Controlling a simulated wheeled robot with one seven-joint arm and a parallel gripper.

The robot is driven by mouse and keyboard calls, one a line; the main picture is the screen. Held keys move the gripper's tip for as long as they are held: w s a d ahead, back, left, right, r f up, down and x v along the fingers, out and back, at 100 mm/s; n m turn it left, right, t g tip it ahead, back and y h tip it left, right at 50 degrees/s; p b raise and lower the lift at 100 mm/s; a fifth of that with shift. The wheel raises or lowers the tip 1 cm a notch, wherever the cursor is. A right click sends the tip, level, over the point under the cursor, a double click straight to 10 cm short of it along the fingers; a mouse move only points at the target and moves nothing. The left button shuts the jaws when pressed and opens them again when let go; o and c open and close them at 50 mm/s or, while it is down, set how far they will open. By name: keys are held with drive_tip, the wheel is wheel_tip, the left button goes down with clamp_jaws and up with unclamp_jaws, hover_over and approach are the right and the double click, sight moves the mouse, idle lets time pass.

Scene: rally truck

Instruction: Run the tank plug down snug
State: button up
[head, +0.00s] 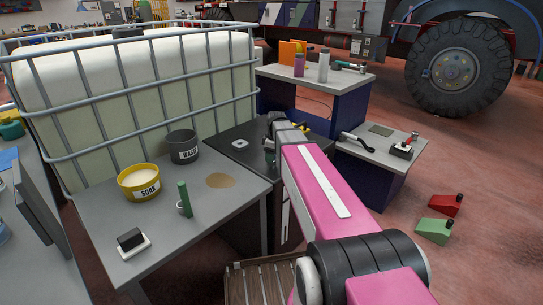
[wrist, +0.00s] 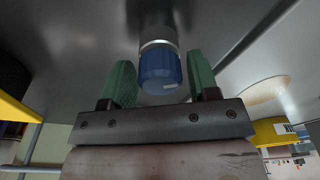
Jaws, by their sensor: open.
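A blue ribbed cap (wrist: 160,70) with a pale mark and a silver collar shows in the wrist view; it looks like the tank plug. It sits at the end of a dark round neck (wrist: 157,15). My gripper (wrist: 161,72) is open, with its two green fingers on either side of the cap. In the head view my gripper (head: 271,148) is over the dark surface beside the grey table, and my arm hides the plug. How far the plug is screwed in cannot be told.
The grey table (head: 105,215) holds a yellow SOAK tub (head: 139,185), a dark WASTE tub (head: 183,147), a green upright item (head: 185,199) and a black block (head: 130,239). A caged white tank (head: 140,75) stands behind. Tiered benches (head: 345,82) stand right of my arm.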

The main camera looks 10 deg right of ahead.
drive_tip(key=shift+n, duration=0.9)
drive_tip(key=shift+n, duration=0.9)
drive_tip(key=shift+n+g, duration=0.3)
drive_tip(key=shift+n, duration=0.4)
drive_tip(key=shift+n, duration=1)
